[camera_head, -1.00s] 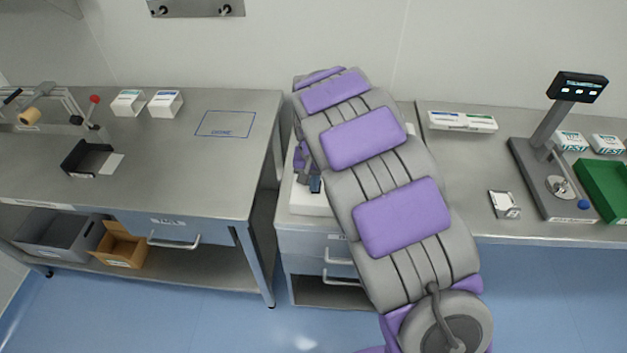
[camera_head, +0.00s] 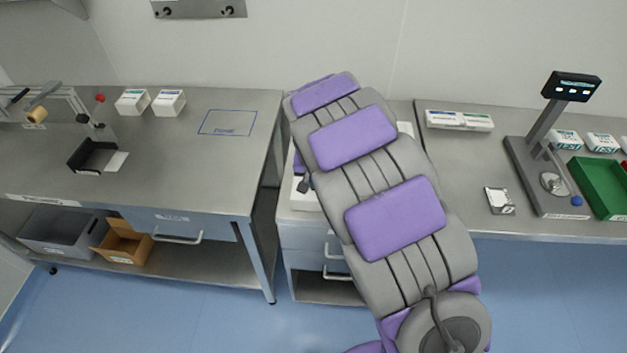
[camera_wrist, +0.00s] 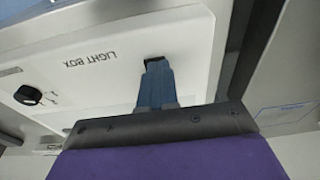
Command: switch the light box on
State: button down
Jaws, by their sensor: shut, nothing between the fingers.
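The light box (camera_wrist: 105,75) is a white panel filling much of the wrist view, with LIGHT BOX lettering upside down. A small black switch (camera_wrist: 153,60) sits in the panel, and a black knob (camera_wrist: 28,95) with marks beside it lies to the left. My gripper (camera_wrist: 156,66) is shut and empty, its blue-grey fingertips at the switch and covering part of it. I cannot tell whether they touch it or which way it is set. In the head view my arm hides most of the light box (camera_head: 303,199); only a white edge shows.
A steel table (camera_head: 190,180) stands left, with white boxes (camera_head: 150,102) and a black holder (camera_head: 92,155). A scale-like stand (camera_head: 545,155), a metal piece (camera_head: 500,200) and a green tray (camera_head: 600,185) are on the right bench. A drawer handle (camera_head: 335,272) projects below the light box.

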jog(key=shift+w+d+f, duration=0.1)
jog(key=shift+w+f, duration=0.1)
jog(key=shift+w, duration=0.2)
jog(key=shift+w+d+r+p, duration=0.1)
jog(key=shift+w+r+p, duration=0.3)
jog(key=shift+r, duration=0.2)
jog(key=s+r+p, duration=0.3)
jog(key=r, duration=1)
jog(key=shift+s+a, duration=0.2)
jog(key=shift+a, duration=0.1)
